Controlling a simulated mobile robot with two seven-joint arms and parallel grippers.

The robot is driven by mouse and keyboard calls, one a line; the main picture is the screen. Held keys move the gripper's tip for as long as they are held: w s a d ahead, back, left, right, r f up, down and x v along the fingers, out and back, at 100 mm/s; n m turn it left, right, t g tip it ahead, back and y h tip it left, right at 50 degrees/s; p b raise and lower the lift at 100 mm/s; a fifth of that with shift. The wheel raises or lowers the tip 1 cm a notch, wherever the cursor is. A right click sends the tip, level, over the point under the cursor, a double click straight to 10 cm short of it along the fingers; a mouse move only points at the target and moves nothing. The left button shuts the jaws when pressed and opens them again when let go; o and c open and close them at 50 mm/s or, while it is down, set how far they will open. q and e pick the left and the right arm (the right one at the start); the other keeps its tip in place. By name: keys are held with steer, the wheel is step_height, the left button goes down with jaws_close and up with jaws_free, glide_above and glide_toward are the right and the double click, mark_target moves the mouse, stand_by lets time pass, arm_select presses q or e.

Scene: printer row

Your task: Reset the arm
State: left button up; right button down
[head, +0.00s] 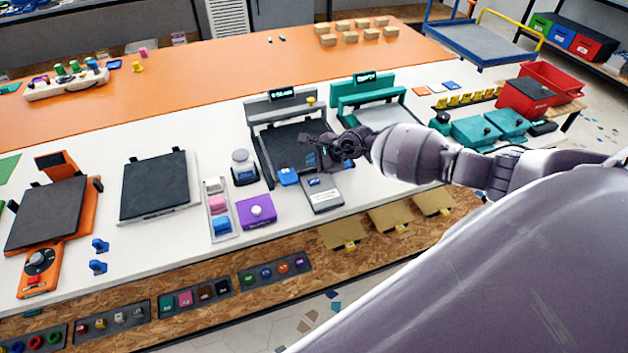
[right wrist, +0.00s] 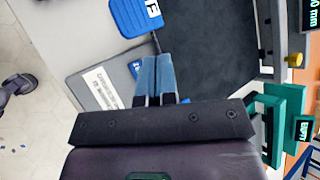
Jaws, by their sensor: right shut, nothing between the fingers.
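My right gripper (head: 322,155) is over the front right part of the dark bed of the grey printer (head: 290,142). In the right wrist view its two fingers (right wrist: 156,72) are together, with nothing between them. A blue tag (right wrist: 136,16) lies just beyond the fingertips in that view, and it shows at the bed's front edge in the head view (head: 288,177). A grey box with a white label (head: 322,196) lies in front of the printer. The fingers hide part of it in the right wrist view (right wrist: 100,88). My left gripper is not in view.
A teal printer (head: 372,105) stands to the right of the grey one. A purple box (head: 256,211) and a white tray of coloured blocks (head: 219,208) sit at the left. Teal boxes (head: 475,132) and a red bin (head: 527,97) stand farther right.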

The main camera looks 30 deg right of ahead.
stand_by(0.5)
steer(key=shift+w+a+r+m, duration=0.15)
steer(key=shift+w+r+m, duration=0.2)
steer(key=shift+m, duration=0.55)
steer(key=w+a+r+m+t+y, duration=0.1)
steer(key=a+r+m+t+y, duration=0.4)
steer(key=a+r+m, duration=0.75)
steer(key=s+d+f+m+h, duration=0.1)
steer(key=s+f+m+h, duration=0.2)
steer(key=s+f+m, duration=0.4)
steer(key=s+d+f+m+g+h+b, duration=0.1)
steer(key=s+f+m+h, duration=0.2)
steer(key=s+m, duration=1)
steer(key=s+f+m+h, duration=0.3)
steer(key=s+f+m, duration=0.7)
steer(key=m, duration=0.5)
steer(key=shift+s+d+f+g+h+b, duration=0.3)
steer(key=shift+s+d+f+b, duration=0.05)
steer(key=shift+s+d, duration=0.05)
